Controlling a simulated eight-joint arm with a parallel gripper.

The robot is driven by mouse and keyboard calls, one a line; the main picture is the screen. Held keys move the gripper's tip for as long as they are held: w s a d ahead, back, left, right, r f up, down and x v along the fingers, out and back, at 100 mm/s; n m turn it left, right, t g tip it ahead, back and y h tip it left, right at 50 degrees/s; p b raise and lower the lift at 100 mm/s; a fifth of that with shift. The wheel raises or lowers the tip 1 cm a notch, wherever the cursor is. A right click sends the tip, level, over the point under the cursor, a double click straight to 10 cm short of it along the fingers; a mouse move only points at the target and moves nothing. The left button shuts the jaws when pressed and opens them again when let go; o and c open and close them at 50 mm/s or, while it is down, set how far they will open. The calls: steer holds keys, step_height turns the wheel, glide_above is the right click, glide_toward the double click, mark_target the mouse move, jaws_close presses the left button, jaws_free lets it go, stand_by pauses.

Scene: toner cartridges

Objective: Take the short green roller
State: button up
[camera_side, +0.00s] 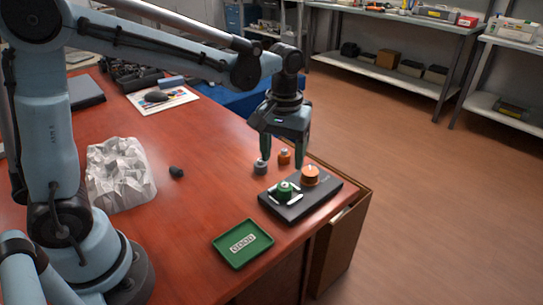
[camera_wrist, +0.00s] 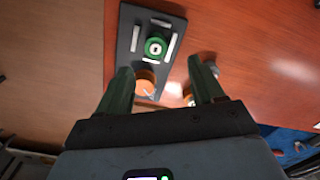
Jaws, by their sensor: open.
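The short green roller (camera_side: 285,191) stands upright on a black plate (camera_side: 303,207), between small pale bars. It also shows in the wrist view (camera_wrist: 156,46), beyond my fingertips. An orange roller (camera_side: 310,175) stands on the same plate, behind and right of the green one. In the wrist view this orange roller (camera_wrist: 145,80) appears near my left finger. My gripper (camera_side: 282,163) points down with its two green fingers apart and nothing held. It is above the table, behind the plate and apart from the green roller.
A grey roller (camera_side: 260,167) and another orange roller (camera_side: 284,157) stand on the table near my fingers. A green tray (camera_side: 243,244) with a white label lies at the front edge. A crumpled white object (camera_side: 120,174) and a small dark lump (camera_side: 176,172) are left. The middle table is clear.

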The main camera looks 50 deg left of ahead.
mark_target(285, 185)
steer(key=shift+w+d+f, duration=0.1)
steer(key=shift+d+f, duration=0.1)
steer(key=shift+f, duration=1.75)
steer(key=shift+w+d+f, duration=0.1)
steer(key=shift+d+f, duration=0.05)
steer(key=shift+f, duration=1.8)
steer(key=shift+c, duration=0.5)
steer(key=c, duration=1.1)
steer(key=shift+r, duration=0.1)
